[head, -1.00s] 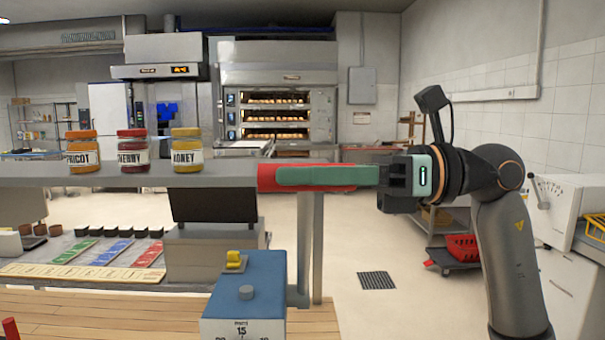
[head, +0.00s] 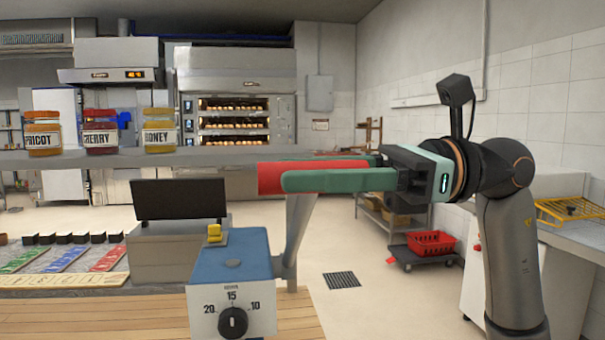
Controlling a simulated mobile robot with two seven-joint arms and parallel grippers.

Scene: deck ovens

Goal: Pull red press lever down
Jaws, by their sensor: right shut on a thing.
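The red lever handle (head: 270,178) lies level near the middle of the head view. A grey lever arm (head: 299,225) slants down and slightly left from it beside the timer box. My right gripper (head: 298,180) comes in from the right. Its long green fingers are closed on the red handle; the near finger covers much of it, and red shows above it and at its left end. My left gripper is not in view.
Jars of apricot (head: 43,135), cherry (head: 100,135) and honey (head: 159,133) stand on a grey shelf (head: 215,157) left of the handle. The timer has a black knob (head: 233,322). A red basket (head: 431,244) sits on a low dolly at right. Open floor lies between.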

